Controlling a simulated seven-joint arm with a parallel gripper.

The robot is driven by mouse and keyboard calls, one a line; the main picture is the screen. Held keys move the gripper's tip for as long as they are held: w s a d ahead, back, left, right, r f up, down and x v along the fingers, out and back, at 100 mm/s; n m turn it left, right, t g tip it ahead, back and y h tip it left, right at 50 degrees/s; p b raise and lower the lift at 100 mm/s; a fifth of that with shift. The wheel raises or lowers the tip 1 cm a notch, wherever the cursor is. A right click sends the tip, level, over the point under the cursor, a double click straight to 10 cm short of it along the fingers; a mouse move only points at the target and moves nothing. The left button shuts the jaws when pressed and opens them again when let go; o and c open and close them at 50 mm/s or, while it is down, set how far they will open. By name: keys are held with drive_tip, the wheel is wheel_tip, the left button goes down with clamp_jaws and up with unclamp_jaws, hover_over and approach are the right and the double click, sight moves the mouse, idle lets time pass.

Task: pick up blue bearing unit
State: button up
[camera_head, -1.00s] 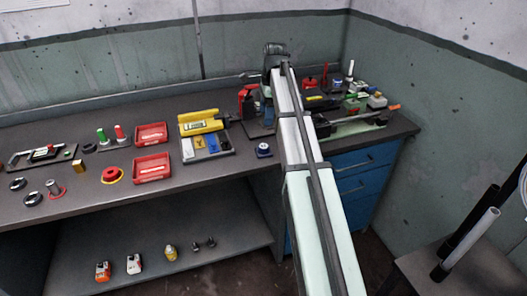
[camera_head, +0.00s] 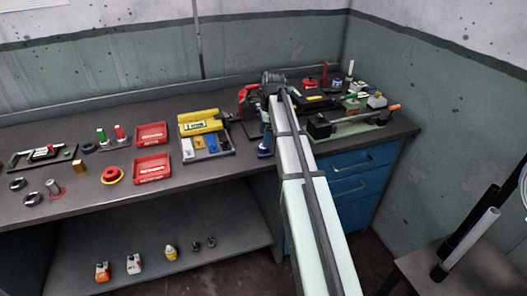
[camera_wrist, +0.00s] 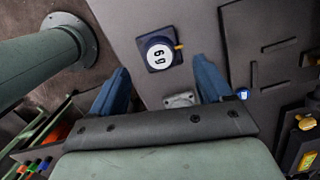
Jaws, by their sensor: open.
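The blue bearing unit (camera_wrist: 150,63) shows in the wrist view as a dark blue square base with a round white face marked with dark figures and a small yellow tab at its right. It lies on the dark bench top. My gripper (camera_wrist: 160,67) is open, with one blue finger to each side of the view and the unit between and just beyond the tips. Nothing is held. In the head view the unit (camera_head: 265,154) is near the bench's front edge, partly hidden by my arm, and the gripper is largely hidden there too.
A grey tray with yellow, white and blue pieces (camera_head: 205,147) stands left of the unit. Red bins (camera_head: 152,168) are further left. A green-based fixture (camera_head: 345,129) and several tools crowd the right end. The bench's front edge is close to the unit.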

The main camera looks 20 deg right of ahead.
sight(263, 150)
drive_tip(key=shift+a+f, duration=0.15)
drive_tip(key=shift+f, duration=1)
drive_tip(key=shift+a+f, duration=0.1)
drive_tip(key=shift+f, duration=1)
drive_tip(key=shift+c, duration=0.3)
drive_tip(key=c, duration=1.3)
drive_tip(key=shift+w, duration=0.1)
clamp_jaws()
drive_tip(key=shift+r, duration=0.15)
